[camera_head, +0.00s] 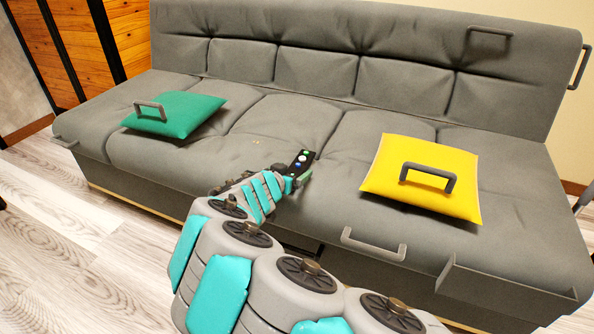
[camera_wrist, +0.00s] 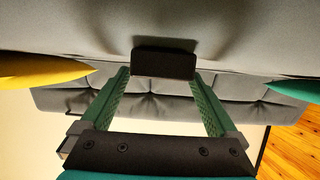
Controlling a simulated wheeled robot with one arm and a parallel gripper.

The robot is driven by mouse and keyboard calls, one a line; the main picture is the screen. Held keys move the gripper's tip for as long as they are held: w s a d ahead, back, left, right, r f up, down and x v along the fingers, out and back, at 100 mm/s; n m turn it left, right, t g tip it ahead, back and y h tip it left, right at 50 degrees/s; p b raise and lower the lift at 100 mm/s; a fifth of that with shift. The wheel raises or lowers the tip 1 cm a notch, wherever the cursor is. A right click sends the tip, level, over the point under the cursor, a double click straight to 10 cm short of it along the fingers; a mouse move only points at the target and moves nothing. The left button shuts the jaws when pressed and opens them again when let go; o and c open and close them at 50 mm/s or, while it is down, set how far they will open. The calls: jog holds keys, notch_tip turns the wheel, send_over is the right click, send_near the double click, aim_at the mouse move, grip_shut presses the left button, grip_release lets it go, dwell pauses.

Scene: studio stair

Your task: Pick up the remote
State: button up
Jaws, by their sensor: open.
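The remote (camera_head: 302,160) is black with coloured buttons and lies on the grey sofa seat between the two cushions. In the wrist view the remote (camera_wrist: 164,63) is a dark block seen end-on, between the tips of the green fingers. My gripper (camera_wrist: 163,74) is open, with one finger on either side of the remote and a gap to each visible. In the head view my gripper (camera_head: 296,181) is at the near end of the remote, partly hidden by my arm. I cannot tell how far the fingers reach along it.
The grey sofa (camera_head: 283,118) fills the view. A green cushion (camera_head: 190,117) with a grey handle lies on the left, a yellow cushion (camera_head: 388,172) with a handle on the right. Grey handles (camera_head: 374,246) stick out of the sofa's front. The seat around the remote is clear.

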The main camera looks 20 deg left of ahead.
aim_at(298, 169)
jog(key=shift+x, duration=1.25)
jog(key=shift+c, duration=0.3)
grip_shut()
jog(key=shift+r, duration=0.2)
